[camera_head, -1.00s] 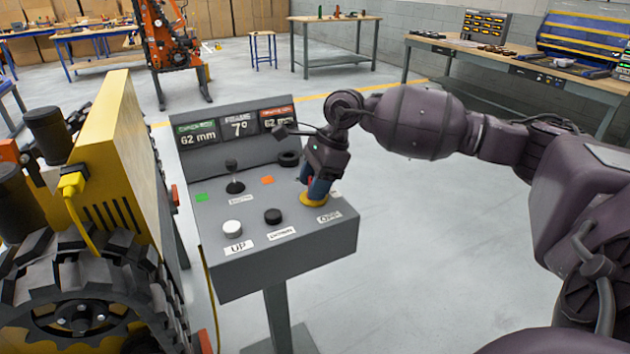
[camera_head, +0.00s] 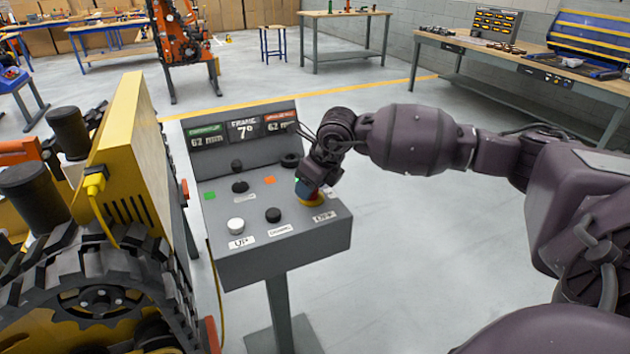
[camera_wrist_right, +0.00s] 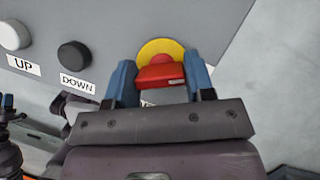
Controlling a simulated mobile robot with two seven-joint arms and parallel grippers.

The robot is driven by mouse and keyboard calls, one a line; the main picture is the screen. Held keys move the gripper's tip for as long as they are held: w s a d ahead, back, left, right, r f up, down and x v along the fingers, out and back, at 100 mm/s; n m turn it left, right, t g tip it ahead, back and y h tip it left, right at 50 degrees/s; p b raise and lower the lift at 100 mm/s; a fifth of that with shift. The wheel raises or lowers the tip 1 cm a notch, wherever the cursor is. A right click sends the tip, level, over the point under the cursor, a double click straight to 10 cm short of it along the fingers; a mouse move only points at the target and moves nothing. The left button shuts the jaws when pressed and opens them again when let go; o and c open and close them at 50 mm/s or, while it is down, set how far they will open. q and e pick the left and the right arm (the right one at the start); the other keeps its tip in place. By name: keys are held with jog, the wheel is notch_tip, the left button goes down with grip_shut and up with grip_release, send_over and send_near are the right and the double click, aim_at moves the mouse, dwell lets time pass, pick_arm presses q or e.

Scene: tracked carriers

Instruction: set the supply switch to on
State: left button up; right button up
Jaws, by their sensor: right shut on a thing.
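The supply switch is a red handle (camera_wrist_right: 160,74) on a round yellow base (camera_wrist_right: 158,48), at the front right of the grey control console (camera_head: 270,262). In the head view its yellow base (camera_head: 311,204) shows just under my right gripper (camera_head: 308,192). In the right wrist view the gripper (camera_wrist_right: 162,80) has its blue fingers on either side of the red handle, shut on it. The handle lies crosswise in the wrist picture. A label (camera_head: 324,216) by the switch is too small to read surely, and the wrist body mostly covers it. My left gripper is not in view.
The console also has a white UP button (camera_head: 236,225), a black DOWN button (camera_head: 273,215), a joystick (camera_head: 239,185) and a display (camera_head: 243,130). A yellow tracked machine (camera_head: 125,150) stands close on the left. The floor right of the console is clear.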

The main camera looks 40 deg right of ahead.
jog(key=m, duration=0.1)
jog(key=m+h+p, duration=0.1)
jog(key=shift+r+m, duration=0.2)
jog(key=shift+m, duration=0.1)
jog(key=shift+f+m+h+p, duration=0.1)
jog(key=shift+m+h+p, duration=0.45)
jog(key=shift+m, duration=0.95)
jog(key=shift+f, duration=0.1)
jog(key=o, duration=0.5)
jog(key=shift+c, duration=0.2)
jog(key=o, duration=0.5)
jog(key=shift+c, duration=0.2)
